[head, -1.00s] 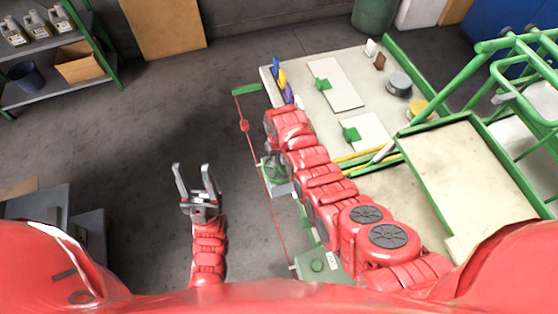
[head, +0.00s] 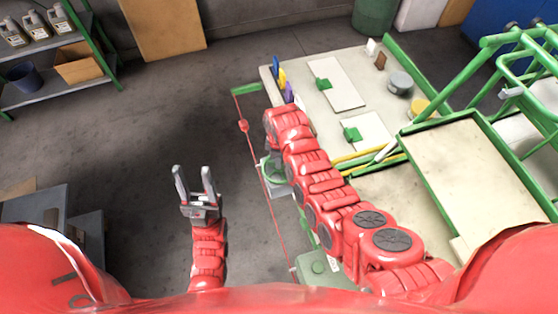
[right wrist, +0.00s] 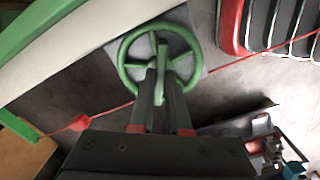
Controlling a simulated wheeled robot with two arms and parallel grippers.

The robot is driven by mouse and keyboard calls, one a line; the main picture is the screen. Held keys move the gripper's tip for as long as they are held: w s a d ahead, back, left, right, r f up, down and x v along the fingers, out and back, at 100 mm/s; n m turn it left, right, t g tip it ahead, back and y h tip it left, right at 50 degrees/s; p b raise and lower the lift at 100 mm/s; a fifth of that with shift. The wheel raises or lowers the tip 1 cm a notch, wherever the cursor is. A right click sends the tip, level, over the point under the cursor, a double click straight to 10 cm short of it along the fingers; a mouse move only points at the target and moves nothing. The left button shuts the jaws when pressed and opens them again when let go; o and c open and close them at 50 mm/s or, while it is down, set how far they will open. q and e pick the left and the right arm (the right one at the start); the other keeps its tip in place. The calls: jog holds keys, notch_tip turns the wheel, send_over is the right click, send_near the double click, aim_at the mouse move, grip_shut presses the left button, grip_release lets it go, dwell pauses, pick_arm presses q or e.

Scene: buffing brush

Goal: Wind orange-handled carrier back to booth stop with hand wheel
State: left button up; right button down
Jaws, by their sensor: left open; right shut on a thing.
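A green hand wheel (right wrist: 125,62) on a grey mount fills the upper middle of the right wrist view. In the head view the wheel (head: 268,172) shows partly, beside my right arm. My right gripper (right wrist: 160,85) is shut on the wheel's upright green handle; its dark fingers hide part of the rim and handle. In the head view this gripper is hidden by its own arm. My left gripper (head: 195,178) is open and empty above bare floor, left of the wheel. I cannot make out the orange-handled carrier.
A red cord (head: 260,165) with a red block (head: 243,125) runs along the left side of the pale bench (head: 318,100). A green-framed tray (head: 470,175) stands at right. Shelving (head: 60,85) stands at back left. The floor between is clear.

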jog(key=n, duration=0.4)
jog(key=shift+n+p, duration=0.3)
jog(key=n+p, duration=0.1)
jog(key=n, duration=0.3)
jog(key=shift+r+n+p, duration=0.1)
jog(key=shift+n+p, duration=0.2)
jog(key=shift+n, duration=1.4)
jog(key=shift+d, duration=0.15)
jog(key=shift+n+b, duration=0.4)
jog(key=shift+f+n+b, duration=0.25)
jog(key=shift+n+b, duration=0.65)
jog(key=shift+b, duration=0.15)
jog(key=shift+r+n+b, duration=0.1)
jog(key=shift+n+b, duration=0.6)
jog(key=shift+b, duration=0.1)
